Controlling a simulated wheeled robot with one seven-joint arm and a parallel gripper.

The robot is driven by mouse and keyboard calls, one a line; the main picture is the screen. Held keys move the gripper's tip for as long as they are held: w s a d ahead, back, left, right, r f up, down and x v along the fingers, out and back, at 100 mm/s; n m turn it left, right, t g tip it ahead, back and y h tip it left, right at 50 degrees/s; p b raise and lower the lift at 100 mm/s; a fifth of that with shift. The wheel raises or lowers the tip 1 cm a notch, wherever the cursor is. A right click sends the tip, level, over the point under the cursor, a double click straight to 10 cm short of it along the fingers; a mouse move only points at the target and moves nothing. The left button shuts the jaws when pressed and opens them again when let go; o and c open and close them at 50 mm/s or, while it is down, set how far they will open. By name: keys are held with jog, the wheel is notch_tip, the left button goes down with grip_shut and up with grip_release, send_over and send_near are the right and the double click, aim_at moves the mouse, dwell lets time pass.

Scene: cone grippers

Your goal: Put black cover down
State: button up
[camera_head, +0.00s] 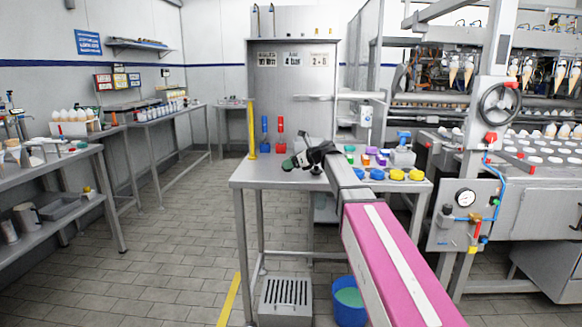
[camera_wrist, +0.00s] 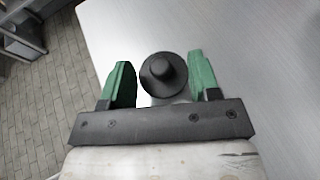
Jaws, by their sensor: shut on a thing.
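The black cover (camera_wrist: 163,72), a round dark disc with a raised knob, sits between the green fingers of my gripper (camera_wrist: 160,80) in the wrist view. My gripper is shut on it; the exact contact is hard to make out. In the head view my gripper (camera_head: 289,164) is over the left part of the steel table (camera_head: 258,173). The cover cannot be made out clearly there. The grey table surface (camera_wrist: 260,60) fills the right of the wrist view. The height of the cover above it cannot be told.
Blue caps (camera_head: 376,174) and yellow caps (camera_head: 397,175) stand on the table's right side. Red (camera_head: 281,135) and blue (camera_head: 265,135) upright items stand at the back. A blue bucket (camera_head: 349,305) is on the floor. The table's left part looks clear.

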jog(key=shift+f, duration=0.7)
jog(key=o, duration=0.9)
jog(key=v, duration=1.2)
